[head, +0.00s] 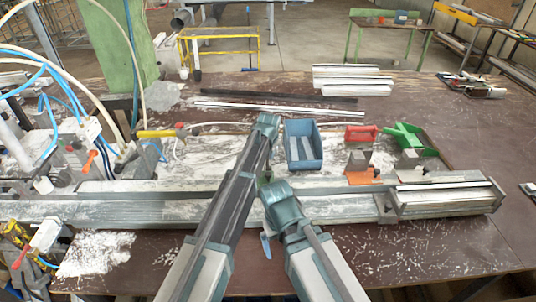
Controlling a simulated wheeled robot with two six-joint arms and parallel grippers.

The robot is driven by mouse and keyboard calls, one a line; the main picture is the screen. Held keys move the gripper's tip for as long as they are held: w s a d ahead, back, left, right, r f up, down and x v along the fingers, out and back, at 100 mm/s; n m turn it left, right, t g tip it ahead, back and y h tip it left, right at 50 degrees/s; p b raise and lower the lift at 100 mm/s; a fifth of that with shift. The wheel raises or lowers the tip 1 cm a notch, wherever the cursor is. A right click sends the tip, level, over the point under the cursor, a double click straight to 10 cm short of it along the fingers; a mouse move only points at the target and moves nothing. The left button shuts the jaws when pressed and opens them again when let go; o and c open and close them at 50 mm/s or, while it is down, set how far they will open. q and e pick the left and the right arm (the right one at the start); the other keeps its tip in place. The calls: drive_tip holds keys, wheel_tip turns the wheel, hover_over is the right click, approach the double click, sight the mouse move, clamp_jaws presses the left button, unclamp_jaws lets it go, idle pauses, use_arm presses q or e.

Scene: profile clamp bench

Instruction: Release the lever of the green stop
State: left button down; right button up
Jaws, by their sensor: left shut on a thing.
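My left arm comes in from the bottom and reaches over the profile rail (345,208). My left gripper (265,180) is low over the rail and largely covered by my own arm links. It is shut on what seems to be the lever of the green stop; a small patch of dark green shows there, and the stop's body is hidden. My right arm crosses just right of it, and its gripper cannot be made out.
Behind the rail stand a blue bin (303,146), a red bin (361,133) and a green bin (410,139). An orange piece (362,177) sits by the rail to the right. Pale profiles (350,80) lie farther back. A green post (115,45) and hoses stand left.

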use_arm(q)
drive_tip(key=shift+s+r+t+b, duration=0.35)
drive_tip(key=shift+s+t, duration=0.2)
drive_tip(key=shift+t, duration=0.35)
drive_tip(key=c, duration=0.6)
unclamp_jaws()
drive_tip(key=shift+d, duration=0.1)
drive_tip(key=shift+r, duration=0.1)
drive_tip(key=shift+s+r+p, duration=0.2)
drive_tip(key=shift+r+p, duration=0.2)
drive_tip(key=p+v, duration=1)
drive_tip(key=v, duration=0.2)
drive_tip(key=shift+s+r, duration=0.2)
drive_tip(key=shift+s, duration=0.2)
